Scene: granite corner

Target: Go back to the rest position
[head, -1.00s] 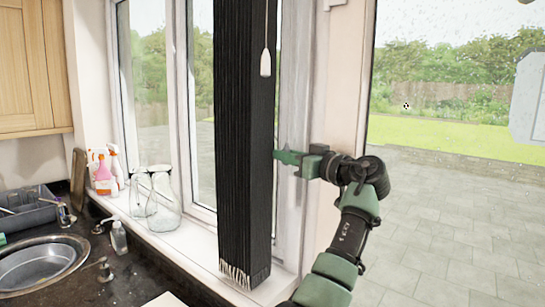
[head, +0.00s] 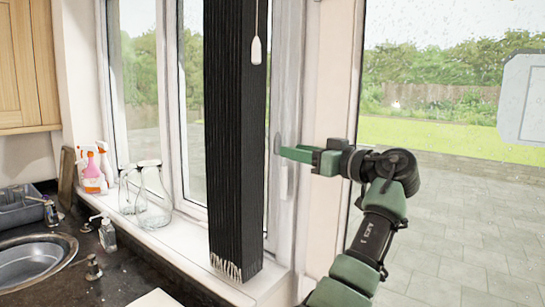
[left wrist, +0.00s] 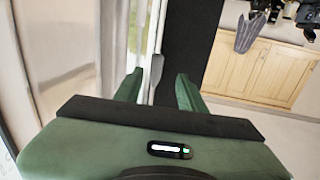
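My left gripper (head: 280,151) is held up in front of the window frame, just right of the black pleated blind (head: 234,150). In the left wrist view the two green fingers (left wrist: 158,90) stand apart with nothing held between them. The blind (left wrist: 188,40) shows beyond the right finger. A grey window handle (left wrist: 156,68) shows beyond the gap between the fingers; whether anything touches it I cannot tell. The handle (head: 284,182) is partly hidden behind the gripper in the head view. My right gripper is not in view.
A white cord pull (head: 257,50) hangs by the blind. Glass jars (head: 153,195) and spray bottles (head: 92,170) stand on the sill at left. A sink (head: 30,262) and soap bottle (head: 107,235) are on the dark counter. A large glass pane is at right.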

